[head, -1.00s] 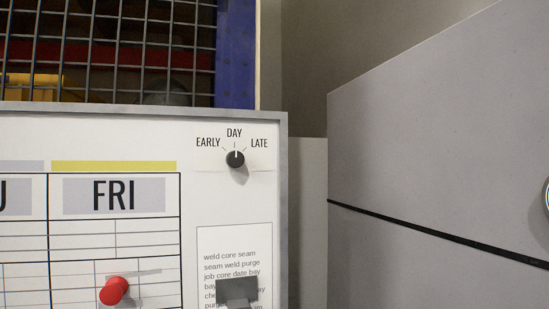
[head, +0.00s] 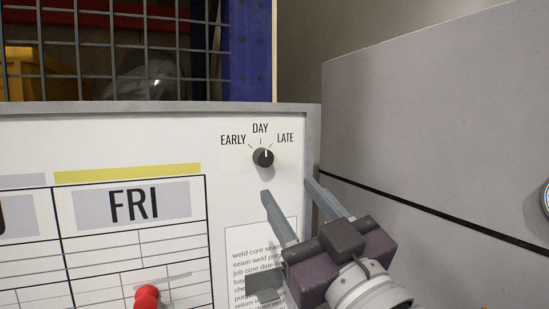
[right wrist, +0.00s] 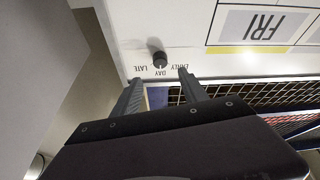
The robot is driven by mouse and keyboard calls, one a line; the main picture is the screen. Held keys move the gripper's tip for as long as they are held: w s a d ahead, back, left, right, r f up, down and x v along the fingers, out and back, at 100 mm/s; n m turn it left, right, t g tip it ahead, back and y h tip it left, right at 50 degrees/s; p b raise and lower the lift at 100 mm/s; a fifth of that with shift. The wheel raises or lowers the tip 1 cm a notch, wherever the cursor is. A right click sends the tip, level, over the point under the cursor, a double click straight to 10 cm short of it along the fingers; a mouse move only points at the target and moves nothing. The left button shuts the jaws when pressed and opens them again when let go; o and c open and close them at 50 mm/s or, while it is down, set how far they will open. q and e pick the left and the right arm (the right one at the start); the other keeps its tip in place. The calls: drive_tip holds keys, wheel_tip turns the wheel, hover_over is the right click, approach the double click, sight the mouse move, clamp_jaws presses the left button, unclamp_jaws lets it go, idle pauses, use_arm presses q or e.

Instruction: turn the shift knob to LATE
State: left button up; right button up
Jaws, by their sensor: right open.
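The shift knob (head: 263,158) is a small round black dial on the upper right of the white board, with EARLY, DAY and LATE printed around it. Its white mark points roughly upward, about toward DAY. My right gripper (head: 288,189) is open and empty, its two grey fingers pointing up just below and right of the knob in the head view. In the right wrist view, which shows the board upside down, the knob (right wrist: 159,59) sits just beyond and between the open fingertips (right wrist: 160,77), apart from them. My left gripper is not in view.
The board's grey frame (head: 311,140) runs close right of the knob. A printed sheet (head: 250,255) is partly hidden by my right gripper. A red knob-like piece (head: 147,296) sits on the FRI column. A wire mesh (head: 120,50) stands above, and a grey panel (head: 440,130) at right.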

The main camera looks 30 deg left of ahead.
sight(266, 160)
drive_tip(key=p+x, duration=0.6)
drive_tip(key=x, duration=0.3)
drive_tip(key=shift+s, duration=0.1)
drive_tip(key=shift+a, duration=0.15)
drive_tip(key=shift+c, duration=0.3)
clamp_jaws()
